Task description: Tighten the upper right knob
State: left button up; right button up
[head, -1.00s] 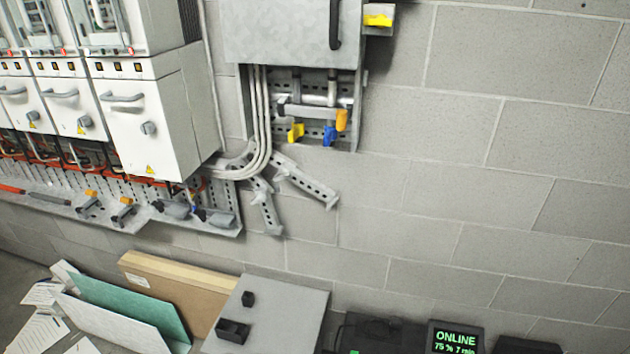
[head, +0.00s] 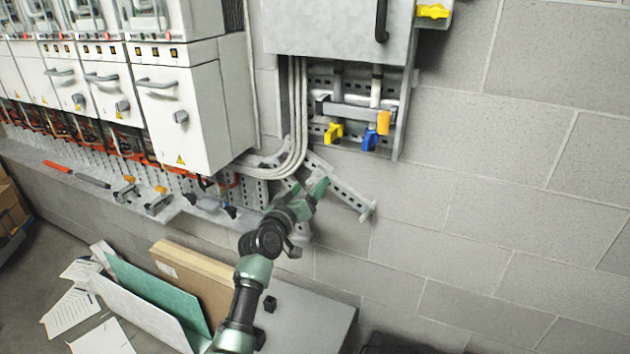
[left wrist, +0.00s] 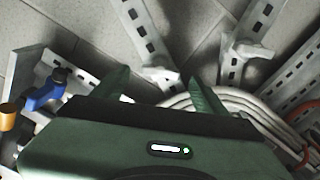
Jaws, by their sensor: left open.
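Below a grey metal box (head: 330,25) on the wall are a yellow knob (head: 334,132), a blue knob (head: 370,140) and an orange knob (head: 384,122). Another yellow knob (head: 433,11) sits higher, at the box's right side. My left gripper (head: 318,190) is below and left of the lower knobs, in front of slotted brackets, apart from every knob. In the left wrist view its two fingers (left wrist: 160,88) stand apart with nothing between them. The blue knob (left wrist: 45,92) and orange knob (left wrist: 8,115) show at that view's left edge. My right gripper is out of view.
White cabinets (head: 185,110) stand at left, above a ledge with clamps. Grey cables (head: 298,110) curve down beside the slotted brackets (head: 340,185). Boards (head: 150,300) and a grey panel (head: 315,315) lie below. The wall at right is clear.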

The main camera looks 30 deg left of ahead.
aim_at(313, 183)
pick_arm(q)
jog(key=shift+w+a, duration=0.1)
jog(key=shift+w, duration=1.4)
jog(key=c, duration=1.4)
jog(key=shift+f, duration=0.1)
